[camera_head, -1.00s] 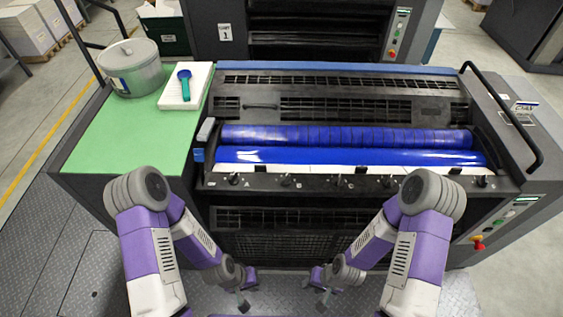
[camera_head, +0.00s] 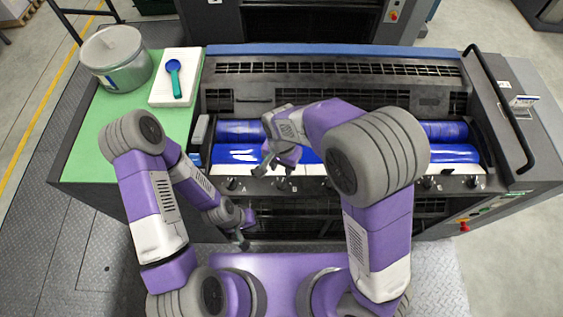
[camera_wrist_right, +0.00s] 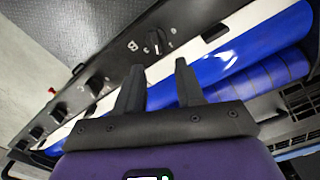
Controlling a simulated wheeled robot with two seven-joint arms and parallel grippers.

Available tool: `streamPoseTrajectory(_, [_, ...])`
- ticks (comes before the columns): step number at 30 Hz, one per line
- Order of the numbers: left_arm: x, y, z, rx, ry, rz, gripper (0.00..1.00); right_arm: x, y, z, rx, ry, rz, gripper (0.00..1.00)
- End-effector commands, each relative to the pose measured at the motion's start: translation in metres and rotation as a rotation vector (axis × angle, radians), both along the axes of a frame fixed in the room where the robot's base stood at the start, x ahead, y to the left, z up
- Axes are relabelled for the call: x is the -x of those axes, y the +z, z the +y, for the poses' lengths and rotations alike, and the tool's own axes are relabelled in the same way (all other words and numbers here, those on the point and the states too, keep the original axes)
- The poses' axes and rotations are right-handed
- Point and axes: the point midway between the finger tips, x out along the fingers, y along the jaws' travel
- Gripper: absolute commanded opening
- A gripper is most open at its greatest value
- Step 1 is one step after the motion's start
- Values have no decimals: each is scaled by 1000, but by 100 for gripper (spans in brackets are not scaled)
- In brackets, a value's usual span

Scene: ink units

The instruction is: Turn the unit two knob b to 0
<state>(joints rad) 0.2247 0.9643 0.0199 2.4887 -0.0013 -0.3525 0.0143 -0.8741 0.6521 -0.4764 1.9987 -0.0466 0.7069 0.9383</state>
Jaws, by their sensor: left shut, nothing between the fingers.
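The front printing unit (camera_head: 330,67) has a row of small black knobs along its front rail. A black knob (camera_wrist_right: 157,42) with a letter B beside it shows just beyond my right fingertips in the right wrist view. My right gripper (camera_head: 276,170) is over the rail, left of the middle. Its two fingers also show in the right wrist view (camera_wrist_right: 159,64), apart and with nothing between them. The small marks around the knob are too blurred to read. My left gripper (camera_head: 243,241) is shut and empty, low in front of the unit.
Blue rollers (camera_head: 445,131) lie behind the rail. A green side table (camera_head: 95,145) carries a metal pail (camera_head: 117,70) and a white pad (camera_head: 165,95) with a blue-green scoop (camera_head: 174,75). A black handrail (camera_head: 500,110) is at the right. More knobs (camera_wrist_right: 95,83) line the rail.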

Motion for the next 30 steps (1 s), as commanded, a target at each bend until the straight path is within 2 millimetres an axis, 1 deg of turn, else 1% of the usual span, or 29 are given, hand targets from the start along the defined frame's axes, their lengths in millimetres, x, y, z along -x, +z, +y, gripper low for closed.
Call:
streamPoseTrajectory(9, [2,-3,0,1,-1,4,0,2,-49,0,3,0,5,37])
streamPoseTrajectory(12, [1,-3,0,1,0,3,0,2,-61,0,2,0,4,37])
streamPoseTrajectory(15, [1,-3,0,0,-1,2,0,2,-69,0,1,1,3,37])
streamPoseTrajectory(18, [1,-3,0,0,-1,2,0,2,-72,0,0,2,1,37])
streamPoseTrajectory(25, [1,-3,0,1,-1,3,0,2,-72,0,0,2,1,37])
streamPoseTrajectory(30, [1,-3,0,1,-1,3,0,2,-72,0,0,2,1,11])
